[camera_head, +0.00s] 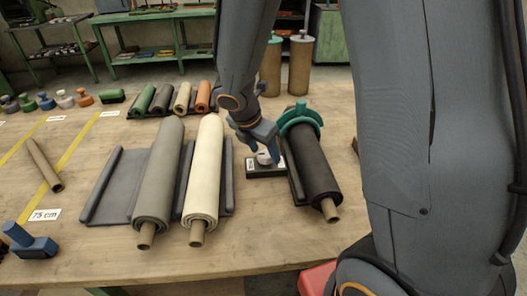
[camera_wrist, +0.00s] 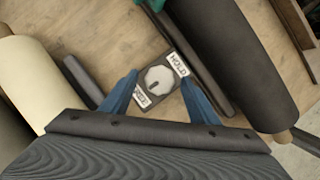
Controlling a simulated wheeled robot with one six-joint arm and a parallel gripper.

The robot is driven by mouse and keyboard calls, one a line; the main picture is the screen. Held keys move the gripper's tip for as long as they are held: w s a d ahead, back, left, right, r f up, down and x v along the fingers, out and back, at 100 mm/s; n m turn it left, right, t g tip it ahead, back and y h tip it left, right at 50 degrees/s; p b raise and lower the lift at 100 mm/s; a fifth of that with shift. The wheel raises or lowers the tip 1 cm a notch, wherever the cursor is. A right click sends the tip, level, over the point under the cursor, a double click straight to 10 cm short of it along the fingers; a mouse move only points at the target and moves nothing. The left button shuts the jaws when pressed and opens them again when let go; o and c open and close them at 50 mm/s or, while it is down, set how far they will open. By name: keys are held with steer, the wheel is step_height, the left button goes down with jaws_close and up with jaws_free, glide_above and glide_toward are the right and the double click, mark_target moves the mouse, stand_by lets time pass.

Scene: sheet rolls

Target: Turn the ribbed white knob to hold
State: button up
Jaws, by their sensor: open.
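The ribbed white knob (camera_wrist: 159,79) sits on a small dark block (camera_wrist: 152,101) in the wrist view. One label on the block reads HOLD (camera_wrist: 178,64); another, partly hidden label (camera_wrist: 141,98) lies at the opposite end. A dark mark shows on the knob, on its lower-left part. My gripper (camera_wrist: 160,84) is open, its blue fingers on either side of the knob with gaps to it. In the head view the knob (camera_head: 264,158) is partly hidden by my gripper (camera_head: 264,155), which is just above the block.
A black roll (camera_head: 316,168) with a teal clamp (camera_head: 301,117) lies close on the right. A cream roll (camera_head: 204,168) and a grey roll (camera_head: 160,175) lie on the left.

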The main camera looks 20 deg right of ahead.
steer(key=shift+f, duration=0.1)
steer(key=c, duration=1)
steer(key=shift+c, duration=0.2)
